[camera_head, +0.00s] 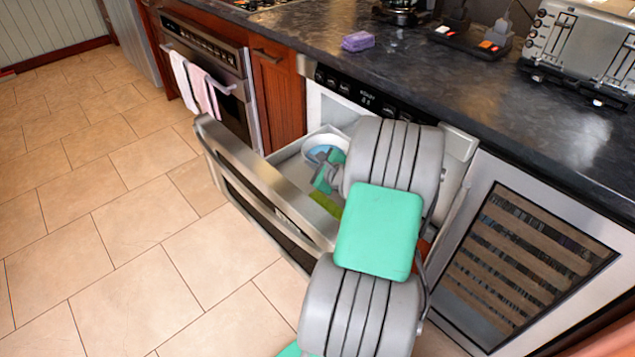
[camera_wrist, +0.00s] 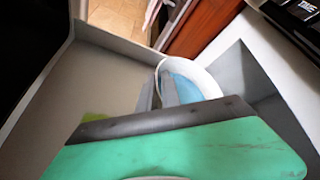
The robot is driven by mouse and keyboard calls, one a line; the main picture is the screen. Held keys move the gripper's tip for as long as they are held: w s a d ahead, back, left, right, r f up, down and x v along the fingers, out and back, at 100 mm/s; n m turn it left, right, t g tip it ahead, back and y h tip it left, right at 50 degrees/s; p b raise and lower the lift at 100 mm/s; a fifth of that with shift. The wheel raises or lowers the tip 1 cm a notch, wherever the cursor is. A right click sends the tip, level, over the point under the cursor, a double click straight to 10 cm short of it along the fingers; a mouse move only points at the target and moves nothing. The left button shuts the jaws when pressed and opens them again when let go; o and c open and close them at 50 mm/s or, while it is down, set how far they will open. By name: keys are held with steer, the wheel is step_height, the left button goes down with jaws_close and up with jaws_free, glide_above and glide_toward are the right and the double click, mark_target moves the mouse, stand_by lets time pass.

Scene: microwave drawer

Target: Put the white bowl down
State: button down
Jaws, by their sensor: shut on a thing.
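The white bowl (camera_head: 312,152) with a blue inside is within the open microwave drawer (camera_head: 290,165), near its far left corner. The bowl also shows in the wrist view (camera_wrist: 206,82), upright or nearly so. My gripper (camera_head: 322,172) reaches down into the drawer, shut on the bowl's near rim. Its two grey fingers show at the rim in the wrist view (camera_wrist: 160,90). My gripper's body hides part of the bowl. I cannot tell whether the bowl's underside touches the drawer floor.
A green thing (camera_head: 325,203) lies in the drawer, nearer its front. The drawer's front panel (camera_head: 260,190) stands out over the tiled floor. Above is a dark counter (camera_head: 420,75) with a purple sponge (camera_head: 358,41) and a toaster (camera_head: 580,45). An oven with towels (camera_head: 195,85) is at left.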

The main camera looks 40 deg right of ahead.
step_height(320, 180, down, 5)
steer(key=shift+w+f+b, duration=0.1)
steer(key=shift+b, duration=0.6)
steer(key=c, duration=2)
jaws_free()
steer(key=shift+f, duration=0.1)
steer(key=o, duration=0.5)
steer(key=shift+c, duration=0.2)
steer(key=shift+s+r, duration=0.25)
steer(key=shift+r, duration=0.05)
steer(key=p+v, duration=0.2)
steer(key=v, duration=0.9)
steer(key=shift+s+p, duration=0.25)
steer(key=shift+p, duration=0.1)
